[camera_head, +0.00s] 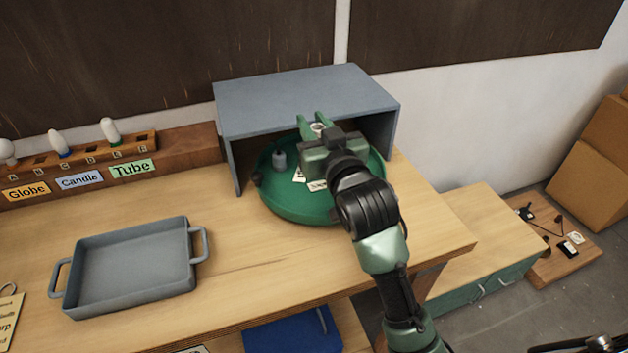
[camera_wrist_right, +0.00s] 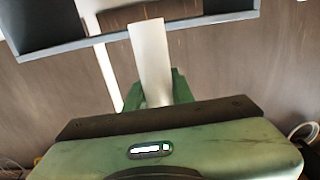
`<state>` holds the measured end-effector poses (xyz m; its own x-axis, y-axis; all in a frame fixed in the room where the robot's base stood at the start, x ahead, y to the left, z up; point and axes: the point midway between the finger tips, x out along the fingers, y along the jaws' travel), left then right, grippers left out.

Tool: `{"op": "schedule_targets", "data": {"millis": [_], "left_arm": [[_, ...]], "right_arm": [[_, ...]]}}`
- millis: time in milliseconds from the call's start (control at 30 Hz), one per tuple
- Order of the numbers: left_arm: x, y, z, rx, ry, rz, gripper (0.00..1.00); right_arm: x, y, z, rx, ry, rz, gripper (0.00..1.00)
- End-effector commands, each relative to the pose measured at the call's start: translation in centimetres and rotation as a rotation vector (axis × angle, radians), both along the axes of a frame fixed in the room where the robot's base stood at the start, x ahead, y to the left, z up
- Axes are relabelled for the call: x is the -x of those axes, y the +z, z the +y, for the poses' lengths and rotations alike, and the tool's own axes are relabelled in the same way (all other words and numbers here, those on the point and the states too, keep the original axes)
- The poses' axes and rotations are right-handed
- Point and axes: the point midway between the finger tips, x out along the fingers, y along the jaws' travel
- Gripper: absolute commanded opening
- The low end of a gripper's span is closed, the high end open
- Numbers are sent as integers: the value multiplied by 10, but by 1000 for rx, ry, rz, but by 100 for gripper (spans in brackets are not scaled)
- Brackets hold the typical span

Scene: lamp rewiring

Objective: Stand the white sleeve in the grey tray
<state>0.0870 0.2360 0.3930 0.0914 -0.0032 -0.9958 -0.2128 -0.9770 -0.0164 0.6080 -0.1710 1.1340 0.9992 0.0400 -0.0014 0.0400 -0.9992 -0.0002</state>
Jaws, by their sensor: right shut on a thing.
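The white sleeve (camera_wrist_right: 150,58) stands out between the green fingers of my right gripper (camera_wrist_right: 158,92) in the right wrist view. In the head view only its pale round end (camera_head: 318,128) shows between the fingertips. My right gripper (camera_head: 316,122) is shut on it, above the green round turntable and at the front of the grey shelf box. The grey tray (camera_head: 188,222) lies on the bench at the left, well apart from the gripper; its visible floor is empty. My left gripper is not in view.
The grey shelf box (camera_head: 300,95) roofs the back of the turntable (camera_head: 300,212). A small grey item (camera_head: 279,158) and white cards (camera_head: 317,185) lie on the turntable. A wooden bulb rack (camera_head: 180,147) stands at the back left. Bench between tray and turntable is clear.

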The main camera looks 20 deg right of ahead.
Motion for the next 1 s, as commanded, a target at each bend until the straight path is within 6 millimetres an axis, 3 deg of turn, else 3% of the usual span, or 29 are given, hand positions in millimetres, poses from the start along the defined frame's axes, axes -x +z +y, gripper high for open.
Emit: {"op": "schedule_targets", "data": {"millis": [100,300,767,1000], "left_arm": [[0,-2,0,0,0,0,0],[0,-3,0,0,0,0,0],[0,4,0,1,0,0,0],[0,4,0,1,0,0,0]], "right_arm": [[0,-36,0,2,-1,7,0],[0,-78,0,1,0,3,0],[0,-127,0,0,0,3,0],[0,-130,0,0,0,-2,0]]}}
